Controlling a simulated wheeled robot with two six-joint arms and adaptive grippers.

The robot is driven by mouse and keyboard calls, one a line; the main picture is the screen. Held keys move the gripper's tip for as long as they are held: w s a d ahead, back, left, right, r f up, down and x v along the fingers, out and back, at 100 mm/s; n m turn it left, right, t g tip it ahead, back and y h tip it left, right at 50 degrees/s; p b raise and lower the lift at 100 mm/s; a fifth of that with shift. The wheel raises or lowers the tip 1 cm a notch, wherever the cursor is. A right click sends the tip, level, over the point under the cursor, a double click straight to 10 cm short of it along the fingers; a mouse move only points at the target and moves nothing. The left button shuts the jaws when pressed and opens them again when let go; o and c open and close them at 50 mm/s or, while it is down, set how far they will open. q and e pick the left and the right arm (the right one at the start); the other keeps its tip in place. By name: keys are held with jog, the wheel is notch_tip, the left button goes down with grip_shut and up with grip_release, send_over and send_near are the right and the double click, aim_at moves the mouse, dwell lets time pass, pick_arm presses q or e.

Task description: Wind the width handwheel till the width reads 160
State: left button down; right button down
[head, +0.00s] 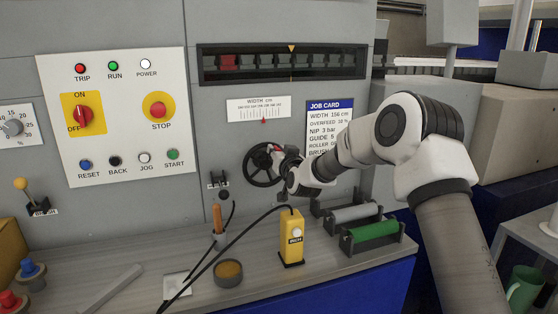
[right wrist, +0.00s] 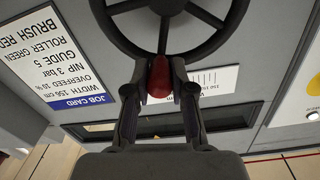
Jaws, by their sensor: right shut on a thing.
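The black width handwheel (head: 249,170) is on the grey panel, below the white width scale (head: 245,110). A red pointer (head: 263,121) stands near the middle of the scale; the figures are too small to read exactly. My right gripper (head: 283,163) is at the right side of the wheel. In the right wrist view the gripper (right wrist: 158,88) is shut on the wheel's red knob (right wrist: 160,76), one finger on each side. The handwheel rim (right wrist: 125,40) and spokes show above it. My left gripper is not in view.
The job card (head: 330,110) reads width 156 cm. A yellow box (head: 290,240) with a black cable stands on the bench below. Rollers (head: 370,234) in a rack lie to its right. A panel of buttons and switches (head: 118,130) is on the left.

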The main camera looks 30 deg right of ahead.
jog(key=shift+s+d+f+m+b, duration=0.15)
jog(key=shift+d+f+m+b, duration=0.4)
jog(key=shift+m+b, duration=0.3)
jog(key=shift+s+d+f+m+b, duration=0.1)
jog(key=shift+d+f+m+b, duration=0.5)
jog(key=shift+m+b, duration=1.05)
jog(key=shift+s+d+f+m+b, duration=0.15)
jog(key=shift+d+f+m+b, duration=0.2)
jog(key=shift+f+m+b, duration=0.85)
jog(key=shift+s+d+f+m+b, duration=0.15)
jog(key=shift+d+m+b, duration=0.35)
jog(key=shift+m+b, duration=1.5)
jog(key=c, duration=1)
grip_release()
jog(key=shift+w, duration=0.1)
jog(key=shift+w+a, duration=0.1)
